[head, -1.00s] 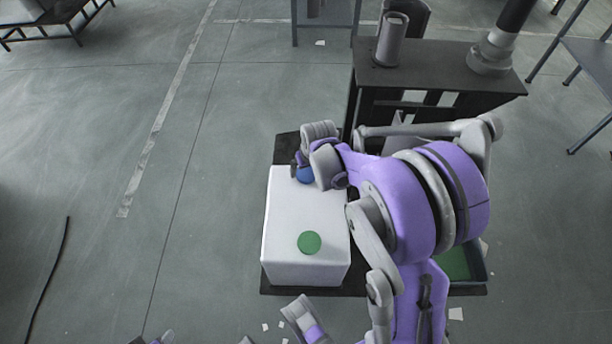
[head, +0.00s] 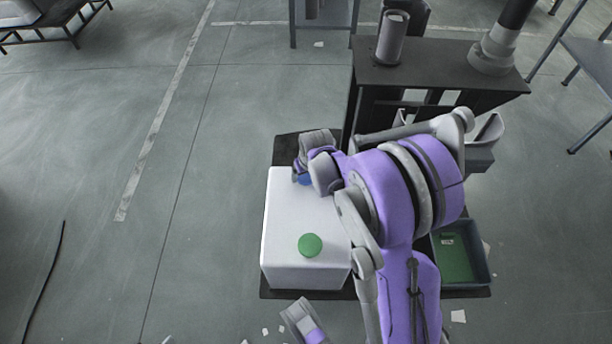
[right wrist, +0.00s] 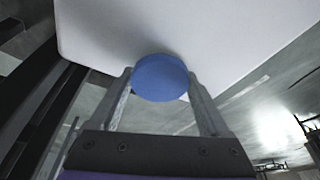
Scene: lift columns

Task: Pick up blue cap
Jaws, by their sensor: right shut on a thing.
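The blue cap (head: 301,180) is a round disc at the far end of the white block (head: 306,214). In the head view my right gripper (head: 299,170) covers most of it. In the right wrist view the cap (right wrist: 160,78) sits between the two fingers, and my right gripper (right wrist: 160,92) is shut on it. The white top is right behind it; I cannot tell whether the cap still touches it. A green cap (head: 310,245) lies on the near part of the block.
A dark tray with a green floor (head: 466,263) stands right of the block, partly behind my arm. A dark stand (head: 440,75) with grey cylinders is at the back right. Paper scraps lie on the floor. The floor to the left is mostly clear.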

